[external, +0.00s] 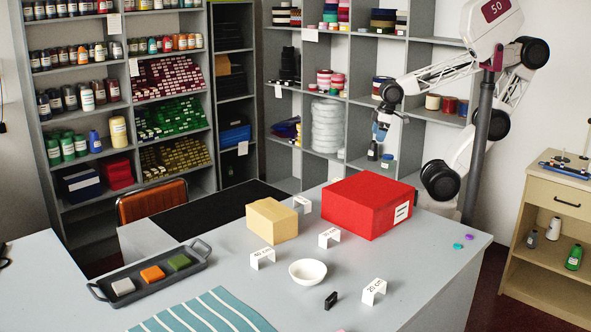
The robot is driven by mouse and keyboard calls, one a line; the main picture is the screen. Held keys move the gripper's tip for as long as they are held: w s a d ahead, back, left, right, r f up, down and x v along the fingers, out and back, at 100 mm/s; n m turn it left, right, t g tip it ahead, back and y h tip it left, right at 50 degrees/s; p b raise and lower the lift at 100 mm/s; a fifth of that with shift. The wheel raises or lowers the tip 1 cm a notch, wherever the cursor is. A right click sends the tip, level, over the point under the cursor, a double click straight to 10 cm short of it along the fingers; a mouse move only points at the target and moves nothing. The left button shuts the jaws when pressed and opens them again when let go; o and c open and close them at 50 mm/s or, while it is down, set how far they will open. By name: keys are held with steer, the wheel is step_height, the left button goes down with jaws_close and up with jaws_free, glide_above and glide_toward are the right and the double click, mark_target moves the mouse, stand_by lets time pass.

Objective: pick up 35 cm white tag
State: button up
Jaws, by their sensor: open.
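Several small white folded tags stand on the grey counter (220,277). One tag (262,259) left of the white bowl seems to read 40 cm. Another tag (329,238) behind the bowl has print too small to read surely, perhaps 30 or 35 cm. A tag (374,291) at the front right seems to read 20 cm. A fourth tag (302,204) stands between the yellow and red boxes, its print unreadable. I cannot tell surely which is the 35 cm tag. My gripper (380,134) is open and empty, high above the counter behind the red box, apart from all tags.
A red box (360,205) and a yellow box (271,221) stand near the tags. A white bowl (307,272), a black clip-like object (331,300), a dark tray (150,275) with coloured blocks and striped cloth (205,313) lie in front. The counter's right front is mostly clear.

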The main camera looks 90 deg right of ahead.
steer(key=w+a+n+t, duration=0.3)
steer(key=w+a+n, duration=0.1)
steer(key=w+n, duration=0.6)
steer(key=w+a+n+t, duration=0.4)
steer(key=w+n, duration=0.5)
steer(key=n, duration=0.1)
steer(key=w+a+f+n+y, duration=0.2)
steer(key=a+n+y, duration=0.1)
steer(key=a+n, duration=0.4)
steer(key=w+a+f+n+y, duration=0.1)
steer(key=w+a+n+y, duration=0.2)
steer(key=a+n, duration=0.4)
steer(key=w+a+f+n+y, duration=0.2)
steer(key=w+a+n, duration=0.1)
steer(key=a+n, duration=0.4)
steer(key=n, duration=0.3)
steer(key=shift+a+f+t+y, duration=0.25)
steer(key=shift+f+t+y, duration=0.05)
steer(key=shift+y, duration=0.1)
steer(key=shift+f, duration=0.1)
steer(key=shift+f, duration=3)
